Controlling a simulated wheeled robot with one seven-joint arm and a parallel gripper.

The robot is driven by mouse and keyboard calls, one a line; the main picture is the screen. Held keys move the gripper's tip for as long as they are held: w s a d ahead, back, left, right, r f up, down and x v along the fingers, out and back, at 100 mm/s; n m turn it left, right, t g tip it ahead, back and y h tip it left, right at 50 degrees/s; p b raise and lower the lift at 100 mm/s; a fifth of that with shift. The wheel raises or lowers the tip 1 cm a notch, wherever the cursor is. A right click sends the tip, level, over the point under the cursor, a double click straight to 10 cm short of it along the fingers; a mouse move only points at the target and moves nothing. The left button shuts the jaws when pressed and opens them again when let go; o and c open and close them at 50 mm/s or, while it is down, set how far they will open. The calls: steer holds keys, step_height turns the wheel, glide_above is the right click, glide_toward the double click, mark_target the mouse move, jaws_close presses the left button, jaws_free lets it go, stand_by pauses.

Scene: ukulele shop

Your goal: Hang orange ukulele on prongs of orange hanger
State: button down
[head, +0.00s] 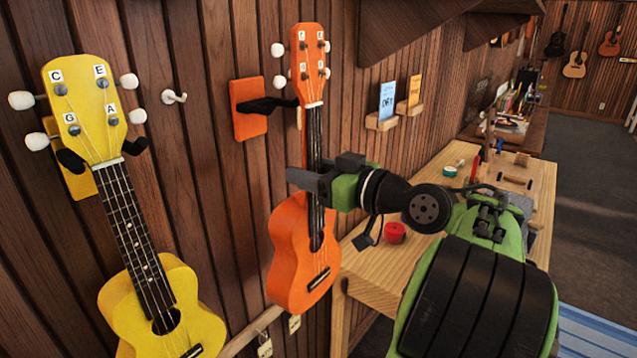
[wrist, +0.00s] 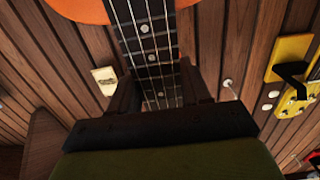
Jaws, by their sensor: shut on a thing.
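The orange ukulele (head: 292,262) is upright in the head view, headstock up, in front of the wall. My gripper (head: 310,185) is shut on its neck, above the body. In the wrist view, my gripper (wrist: 160,95) has one finger on each side of the neck, and part of the orange body (wrist: 78,8) shows at the top. The orange hanger (head: 248,110) is a plate on the wall with black prongs, left of the headstock. A dark prong reaches towards the neck just below the headstock. Whether the prongs touch the ukulele or straddle the neck is hidden.
A yellow ukulele (head: 160,300) hangs on a yellow hanger (head: 72,165) at the left. A white wall hook (head: 174,97) sits between the hangers. Small shelves with cards (head: 388,105) are to the right. A wooden workbench (head: 375,285) with tools stands below.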

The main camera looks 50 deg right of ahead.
steer(key=shift+w, duration=1.05)
steer(key=shift+s, duration=0.1)
steer(key=shift+w+d, duration=0.1)
steer(key=shift+w, duration=0.1)
steer(key=shift+w, duration=0.1)
steer(key=shift+w, duration=2.7)
steer(key=shift+f, duration=0.15)
